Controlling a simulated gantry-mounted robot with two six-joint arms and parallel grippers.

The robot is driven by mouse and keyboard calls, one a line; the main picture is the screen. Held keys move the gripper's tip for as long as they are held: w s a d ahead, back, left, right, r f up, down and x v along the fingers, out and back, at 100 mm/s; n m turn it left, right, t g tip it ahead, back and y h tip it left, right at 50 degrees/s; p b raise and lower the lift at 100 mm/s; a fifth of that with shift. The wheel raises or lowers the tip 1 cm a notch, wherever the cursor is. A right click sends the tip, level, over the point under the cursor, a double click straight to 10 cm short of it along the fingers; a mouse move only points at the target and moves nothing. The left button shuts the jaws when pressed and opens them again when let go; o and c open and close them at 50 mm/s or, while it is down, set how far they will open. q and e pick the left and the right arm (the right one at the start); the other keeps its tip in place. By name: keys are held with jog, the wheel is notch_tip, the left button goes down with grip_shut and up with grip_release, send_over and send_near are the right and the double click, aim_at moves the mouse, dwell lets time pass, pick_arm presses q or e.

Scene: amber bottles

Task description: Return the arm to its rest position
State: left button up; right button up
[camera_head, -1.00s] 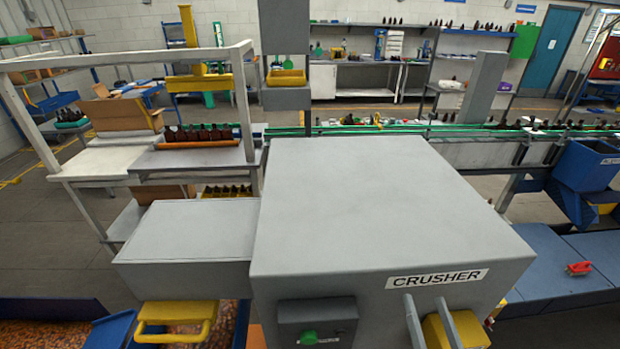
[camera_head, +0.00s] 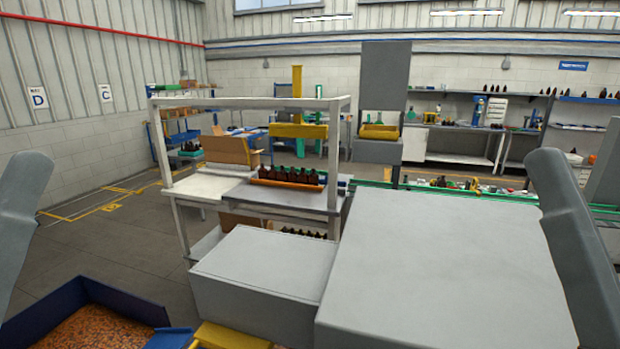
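My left arm shows as a grey link at the left edge of the head view, and my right arm as a grey link at the right. Neither gripper is visible, so their fingers and anything in them are out of sight. Several amber bottles (camera_head: 296,174) stand upright in a row on an orange tray (camera_head: 285,186) on the white-framed bench (camera_head: 202,185). More dark bottles (camera_head: 302,233) are on a lower level beneath it, partly hidden.
The large grey crusher housing (camera_head: 450,265) fills the lower right, with a smaller grey box (camera_head: 262,272) joined at its left. A blue bin (camera_head: 128,300) of brown fragments stands lower left. A green-edged conveyor (camera_head: 500,203) runs behind. Open floor (camera_head: 95,245) lies left.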

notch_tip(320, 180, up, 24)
jog(key=p, duration=2.1)
jog(key=shift+p, duration=0.4)
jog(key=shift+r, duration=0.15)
